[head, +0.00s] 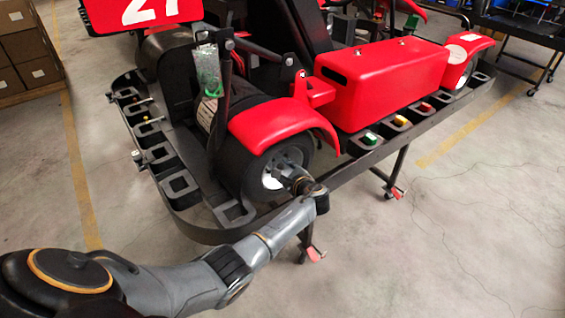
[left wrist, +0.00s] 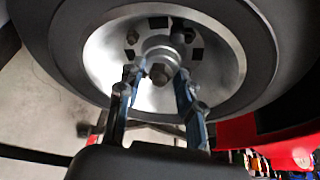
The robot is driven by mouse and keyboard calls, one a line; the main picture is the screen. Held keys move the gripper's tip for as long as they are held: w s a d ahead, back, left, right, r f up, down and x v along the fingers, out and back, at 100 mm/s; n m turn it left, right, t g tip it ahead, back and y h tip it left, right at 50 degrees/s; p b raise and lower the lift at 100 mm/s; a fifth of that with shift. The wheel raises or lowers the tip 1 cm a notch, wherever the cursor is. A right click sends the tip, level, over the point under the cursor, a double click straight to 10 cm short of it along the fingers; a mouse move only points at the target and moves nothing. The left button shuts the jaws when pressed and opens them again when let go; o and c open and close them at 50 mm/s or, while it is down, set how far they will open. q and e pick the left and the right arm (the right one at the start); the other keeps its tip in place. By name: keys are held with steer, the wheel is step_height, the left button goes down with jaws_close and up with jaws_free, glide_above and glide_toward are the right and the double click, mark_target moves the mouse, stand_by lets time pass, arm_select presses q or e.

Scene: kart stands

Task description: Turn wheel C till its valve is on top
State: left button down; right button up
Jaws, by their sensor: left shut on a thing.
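The wheel that my left arm reaches, taken as wheel C, has a black tyre (head: 238,160) and a silver rim (head: 291,154) under a red fender on the kart. No letter on it is readable. My left gripper (head: 292,181) is at the rim's middle. In the left wrist view, the two fingers of the left gripper (left wrist: 159,82) stand either side of the hub (left wrist: 160,52), shut on the wheel. Dark square holes and bolts ring the hub. I cannot pick out the valve for sure. My right gripper is not in view.
A black tray rail (head: 184,232) runs round the kart stand close to my left forearm. Small coloured pieces, including a green one (head: 370,139), lie on its right side. A red side pod (head: 385,80) lies beyond the wheel. Floor at right is clear.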

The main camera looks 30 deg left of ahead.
arm_select(q)
steer(key=shift+r+m+g+p, duration=0.1)
steer(key=shift+m+g+p, duration=0.3)
steer(key=shift+m, duration=0.3)
steer(key=shift+w+m+g, duration=0.1)
steer(key=shift+m+g, duration=0.4)
steer(key=shift+m, duration=0.1)
steer(key=shift+d+m+g, duration=0.1)
steer(key=shift+m+g, duration=0.3)
steer(key=shift+m, duration=0.1)
steer(key=shift+f+m+g+y+b, duration=0.2)
steer(key=shift+m+g+y+b, duration=0.4)
steer(key=shift+m, duration=0.3)
steer(key=c, duration=1.2)
jaws_free()
steer(key=shift+o, duration=0.2)
steer(key=shift+w, duration=0.1)
steer(key=shift+r, duration=0.1)
